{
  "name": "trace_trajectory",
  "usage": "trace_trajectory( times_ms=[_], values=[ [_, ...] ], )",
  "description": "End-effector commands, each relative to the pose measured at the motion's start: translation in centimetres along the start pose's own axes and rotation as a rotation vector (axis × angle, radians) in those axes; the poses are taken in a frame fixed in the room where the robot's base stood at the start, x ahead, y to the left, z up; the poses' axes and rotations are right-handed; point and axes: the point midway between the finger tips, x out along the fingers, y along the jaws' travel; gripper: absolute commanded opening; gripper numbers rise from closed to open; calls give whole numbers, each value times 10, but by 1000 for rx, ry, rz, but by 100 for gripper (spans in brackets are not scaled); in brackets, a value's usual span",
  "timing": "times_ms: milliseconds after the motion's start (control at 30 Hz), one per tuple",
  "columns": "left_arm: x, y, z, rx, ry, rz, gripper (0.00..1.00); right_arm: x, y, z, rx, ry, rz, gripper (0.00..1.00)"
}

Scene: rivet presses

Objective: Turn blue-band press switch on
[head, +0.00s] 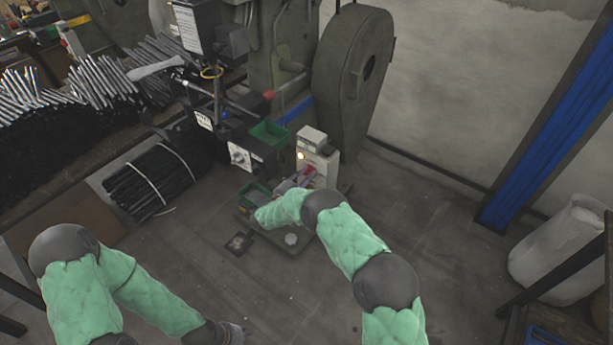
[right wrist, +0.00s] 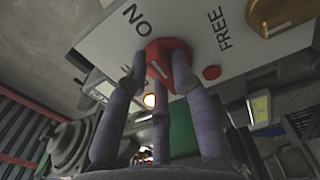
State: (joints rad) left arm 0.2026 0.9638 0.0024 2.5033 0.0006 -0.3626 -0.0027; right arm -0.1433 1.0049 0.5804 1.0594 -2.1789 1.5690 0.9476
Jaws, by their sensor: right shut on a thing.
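The switch is a red knob (right wrist: 168,52) on a pale panel (right wrist: 110,30) marked ON and FREE in the right wrist view. My right gripper (right wrist: 160,80) has its purple-grey fingers around the knob and is shut on it. I cannot tell for sure which mark the knob points at. In the head view the pale switch box (head: 318,163) stands at the foot of the green press (head: 345,75), and my right gripper (head: 297,182) reaches its front. A blue strip (head: 294,111) shows on the press. My left gripper (head: 232,333) is at the bottom edge, mostly hidden.
Green bins (head: 270,134) stand left of the box. A bundle of black rods (head: 150,182) lies farther left.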

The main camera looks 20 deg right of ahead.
Motion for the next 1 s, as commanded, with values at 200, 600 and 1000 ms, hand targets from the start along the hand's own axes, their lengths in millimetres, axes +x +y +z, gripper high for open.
trace_trajectory(
  times_ms=[200,600,1000],
  values=[
    [0,0,0,0,0,0,40,-1,-2,0,-2,1,-3,42],
    [0,0,0,0,0,0,40,-2,-1,0,-1,1,-1,49],
    [0,0,0,0,0,0,40,-65,0,-1,-2,4,-1,49]
  ],
)
